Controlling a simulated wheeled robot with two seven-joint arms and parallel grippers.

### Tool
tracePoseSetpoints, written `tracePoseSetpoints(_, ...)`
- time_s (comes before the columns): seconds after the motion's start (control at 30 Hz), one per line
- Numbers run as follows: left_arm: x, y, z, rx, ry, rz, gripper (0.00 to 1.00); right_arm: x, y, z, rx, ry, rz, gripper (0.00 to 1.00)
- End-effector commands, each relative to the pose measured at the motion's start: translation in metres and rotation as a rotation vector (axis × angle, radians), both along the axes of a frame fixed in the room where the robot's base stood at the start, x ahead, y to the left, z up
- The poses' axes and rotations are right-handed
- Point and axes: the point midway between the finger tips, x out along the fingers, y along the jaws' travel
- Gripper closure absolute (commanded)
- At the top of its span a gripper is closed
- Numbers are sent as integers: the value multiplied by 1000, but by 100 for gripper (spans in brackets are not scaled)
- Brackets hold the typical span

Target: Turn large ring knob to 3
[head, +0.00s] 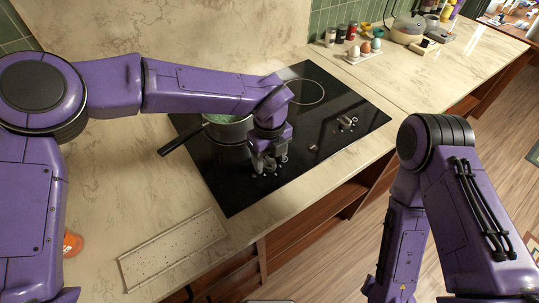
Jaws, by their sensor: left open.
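The black cooktop (330,150) is set into the pale counter. One knob (347,123) stands clear near its right front edge, with small markings around it that I cannot read. A thin, pale burner ring (318,98) shows at the back right. My left gripper (267,168) points down over the front left of the cooktop and is open. Small knob-like parts and markings show just below its fingers; the gripper hides most of this spot, and I cannot tell whether it touches a knob. My right gripper is outside the picture.
A pot (230,130) with green contents sits on the cooktop behind my left gripper, its dark handle pointing left. A speckled board (172,248) lies at the front left. Eggs in a holder (364,50) and jars (341,34) stand at the back.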

Motion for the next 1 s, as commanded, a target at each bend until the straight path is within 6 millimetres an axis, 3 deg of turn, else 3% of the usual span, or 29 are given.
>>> tracePoseSetpoints(0.1, 0, 0, 0, 0, 0, 0, 37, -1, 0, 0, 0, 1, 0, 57)
tracePoseSetpoints(0.27, -1, 0, 0, 1, 1, 0, 89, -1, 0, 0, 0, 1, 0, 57)
tracePoseSetpoints(0.3, -1, 0, 0, 1, 1, 0, 93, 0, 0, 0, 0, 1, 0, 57)
tracePoseSetpoints(0.67, 0, 1, 0, 1, 1, -44, 93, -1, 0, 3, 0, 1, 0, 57)
tracePoseSetpoints(1.0, 0, 2, 1, 0, 2, -276, 93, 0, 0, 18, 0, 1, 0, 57)
